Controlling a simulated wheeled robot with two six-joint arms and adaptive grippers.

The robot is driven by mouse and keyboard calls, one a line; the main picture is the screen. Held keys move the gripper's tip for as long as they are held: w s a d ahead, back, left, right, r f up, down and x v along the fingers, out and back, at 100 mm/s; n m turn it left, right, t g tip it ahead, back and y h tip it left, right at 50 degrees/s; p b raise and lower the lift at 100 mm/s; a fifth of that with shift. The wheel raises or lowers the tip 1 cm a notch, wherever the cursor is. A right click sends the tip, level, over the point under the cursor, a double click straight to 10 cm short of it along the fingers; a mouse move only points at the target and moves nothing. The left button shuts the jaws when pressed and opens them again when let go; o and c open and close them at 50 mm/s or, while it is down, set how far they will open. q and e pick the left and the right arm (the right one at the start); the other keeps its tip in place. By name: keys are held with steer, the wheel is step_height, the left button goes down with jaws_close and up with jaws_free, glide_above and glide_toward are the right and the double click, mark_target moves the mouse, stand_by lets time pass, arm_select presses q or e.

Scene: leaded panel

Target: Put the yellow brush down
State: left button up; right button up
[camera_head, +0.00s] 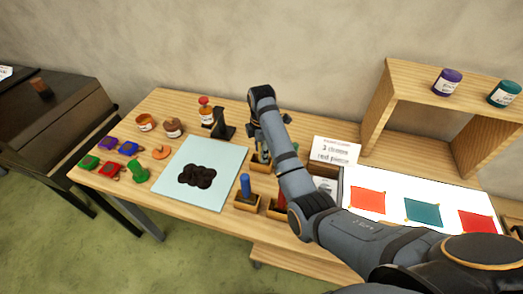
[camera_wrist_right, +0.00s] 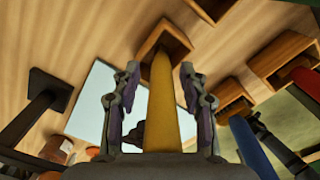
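The yellow brush (camera_wrist_right: 163,105) stands between the fingers of my right gripper (camera_wrist_right: 160,105) in the right wrist view. Its far end is inside a small wooden holder (camera_wrist_right: 180,37). The fingers are spread on both sides of the brush, with a visible gap on each side. In the head view my right arm covers the yellow brush, and its wrist is above the holders near the middle of the table. My left gripper is not in view.
A blue brush (camera_head: 245,185) and a red brush (camera_wrist_right: 307,80) stand in neighbouring wooden holders. A black stand (camera_head: 222,124) and a pale blue sheet (camera_head: 217,160) with dark round pieces are close by. A white panel (camera_head: 395,205) with coloured pieces lies to the right.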

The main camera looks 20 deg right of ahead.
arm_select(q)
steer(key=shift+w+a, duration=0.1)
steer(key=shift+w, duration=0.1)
arm_select(e)
steer(key=shift+r, duration=0.1)
steer(key=shift+r, duration=0.3)
step_height(320, 180, up, 2)
steer(key=shift+r, duration=0.25)
step_height(320, 180, up, 9)
steer(key=p, duration=0.9)
steer(key=shift+s+r, duration=0.1)
steer(key=shift+r, duration=0.1)
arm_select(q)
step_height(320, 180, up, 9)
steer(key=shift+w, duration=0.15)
arm_select(e)
steer(key=shift+f, duration=0.15)
